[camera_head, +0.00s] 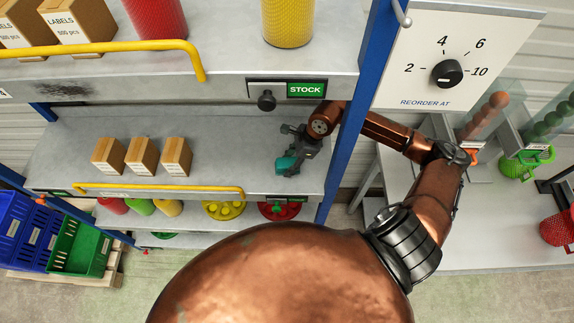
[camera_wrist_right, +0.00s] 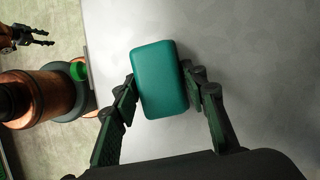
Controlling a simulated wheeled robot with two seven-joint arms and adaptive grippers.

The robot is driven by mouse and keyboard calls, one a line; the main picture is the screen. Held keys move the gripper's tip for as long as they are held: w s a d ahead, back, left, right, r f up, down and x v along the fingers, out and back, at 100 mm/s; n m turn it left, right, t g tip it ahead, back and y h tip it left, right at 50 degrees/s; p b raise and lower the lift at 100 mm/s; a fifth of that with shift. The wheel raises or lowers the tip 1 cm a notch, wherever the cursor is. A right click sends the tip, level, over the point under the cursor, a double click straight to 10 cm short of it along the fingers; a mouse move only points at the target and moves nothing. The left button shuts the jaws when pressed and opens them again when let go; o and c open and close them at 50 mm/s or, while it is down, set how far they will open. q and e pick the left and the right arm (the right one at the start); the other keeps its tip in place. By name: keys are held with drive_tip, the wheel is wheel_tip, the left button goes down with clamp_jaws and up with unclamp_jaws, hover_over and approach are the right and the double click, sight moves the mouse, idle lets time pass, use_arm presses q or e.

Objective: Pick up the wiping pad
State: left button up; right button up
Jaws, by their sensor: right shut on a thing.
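The wiping pad (camera_head: 287,163) is a teal block with rounded edges, at the right end of the middle shelf (camera_head: 225,145). My right gripper (camera_head: 291,158) is shut on it. In the right wrist view the pad (camera_wrist_right: 160,80) sits between the two dark fingers, one on each side, over the plain grey shelf surface. I cannot tell whether the pad touches the shelf. My left gripper (camera_wrist_right: 46,38) shows small at the top left of the right wrist view, empty, with its fingers apart. It is outside the head view.
Small cardboard boxes (camera_head: 141,157) stand on the left of this shelf, behind a yellow rail (camera_head: 160,188). A blue post (camera_head: 345,145) stands right of the pad. The upper shelf (camera_head: 180,75) has a black knob (camera_head: 266,100) and dark smudge (camera_head: 62,90). Shelf between boxes and pad is clear.

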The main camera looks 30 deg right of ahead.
sight(288, 162)
drive_tip(key=shift+r+b, duration=0.6)
drive_tip(key=shift+r, duration=0.25)
drive_tip(key=shift+b+v, duration=0.6)
drive_tip(key=shift+v, duration=0.25)
drive_tip(key=s+d+b, duration=0.1)
drive_tip(key=s+d, duration=0.1)
drive_tip(key=d, duration=0.2)
drive_tip(key=s+d+b, duration=0.1)
drive_tip(key=s+d, duration=0.1)
drive_tip(key=d, duration=0.3)
drive_tip(key=s+d+b, duration=0.1)
drive_tip(key=s+d, duration=0.2)
drive_tip(key=d, duration=0.1)
drive_tip(key=shift+d, duration=0.35)
drive_tip(key=shift+s+d+r, duration=0.1)
drive_tip(key=shift+s+d, duration=0.1)
drive_tip(key=shift+d, duration=0.3)
drive_tip(key=shift+s+d, duration=0.2)
drive_tip(key=shift+d, duration=0.25)
